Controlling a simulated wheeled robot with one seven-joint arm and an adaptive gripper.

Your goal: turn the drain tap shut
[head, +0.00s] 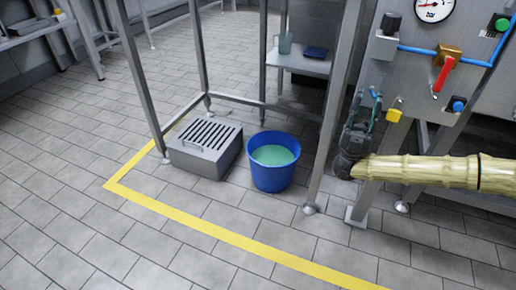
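A tap with a red lever (444,74) and a brass body (447,53) sits on the blue pipe of the steel panel at the upper right. The lever slants down to the left. A small yellow fitting (394,115) sits low on the panel's left edge. I cannot tell for sure which is the drain tap. My gripper (365,103) is at the end of my tan arm, just left of the yellow fitting, with its fingers pointing up. The fingers look apart with nothing between them. I see no contact with either fitting.
A blue bucket (273,178) with pale green liquid stands on the floor left of my gripper. A grey slotted box (205,150) is beside it. Steel frame legs (333,120) rise close to my gripper. The tiled floor at front left is clear.

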